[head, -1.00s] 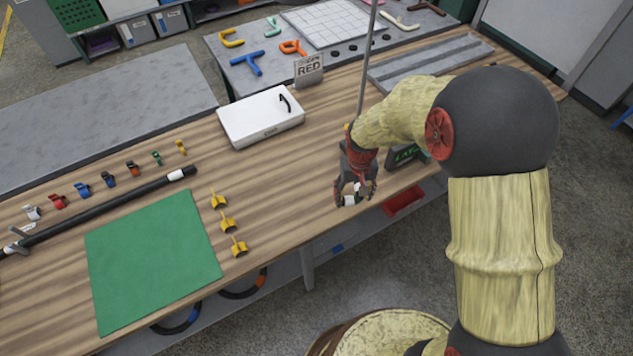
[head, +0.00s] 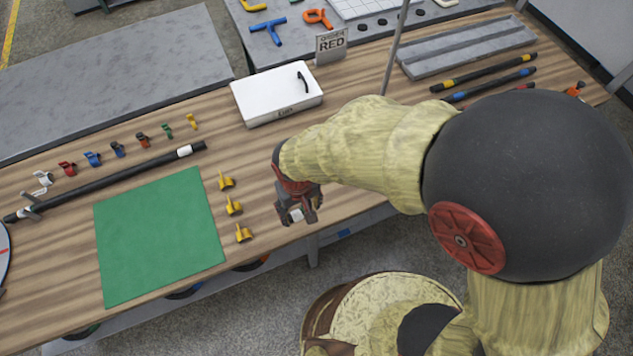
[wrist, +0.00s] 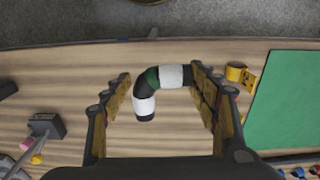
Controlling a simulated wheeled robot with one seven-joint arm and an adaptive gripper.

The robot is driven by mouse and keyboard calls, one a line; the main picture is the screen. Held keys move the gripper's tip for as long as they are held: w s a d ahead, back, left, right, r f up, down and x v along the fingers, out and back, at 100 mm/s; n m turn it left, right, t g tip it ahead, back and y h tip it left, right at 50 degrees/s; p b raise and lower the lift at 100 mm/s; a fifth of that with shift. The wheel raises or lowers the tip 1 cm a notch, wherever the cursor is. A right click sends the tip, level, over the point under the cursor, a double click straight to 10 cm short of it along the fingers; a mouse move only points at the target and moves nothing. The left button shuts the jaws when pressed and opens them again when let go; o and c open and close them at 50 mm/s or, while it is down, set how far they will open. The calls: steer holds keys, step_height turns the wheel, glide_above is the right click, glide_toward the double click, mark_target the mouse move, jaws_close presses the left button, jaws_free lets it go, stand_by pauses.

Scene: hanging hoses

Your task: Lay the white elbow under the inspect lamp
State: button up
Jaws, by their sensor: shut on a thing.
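The white elbow (wrist: 172,77) is a short black bent hose with white bands and a dark green patch. It lies between the fingers of my gripper (wrist: 163,97) in the wrist view. My gripper (head: 298,212) is shut on it above the table's front edge, right of the yellow clips. In the head view only a white bit of the elbow (head: 296,215) shows between the fingers. A thin grey pole (head: 394,55) stands behind my arm; its top is out of view. I cannot make out the inspect lamp's head.
A green mat (head: 160,235) lies to the left, with several yellow clips (head: 233,206) between it and my gripper. Striped hoses (head: 485,73) lie at right.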

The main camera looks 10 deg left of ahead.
steer(key=w+f, duration=0.2)
steer(key=w, duration=0.1)
steer(key=w+d+f+b, duration=0.1)
steer(key=w+f, duration=0.2)
steer(key=w, duration=0.1)
steer(key=w+d+f+b, duration=0.1)
steer(key=w+f, duration=0.2)
steer(key=shift+w+d+f, duration=0.1)
steer(key=shift+w+d, duration=0.1)
steer(key=shift+w, duration=0.15)
steer(key=shift+w+f, duration=0.2)
steer(key=shift+f, duration=0.1)
steer(key=shift+w+d+f+b, duration=0.1)
steer(key=shift+f+b, duration=0.45)
steer(key=shift+f, duration=1)
steer(key=shift+f, duration=0.15)
steer(key=o, duration=1.1)
steer(key=shift+o, duration=0.2)
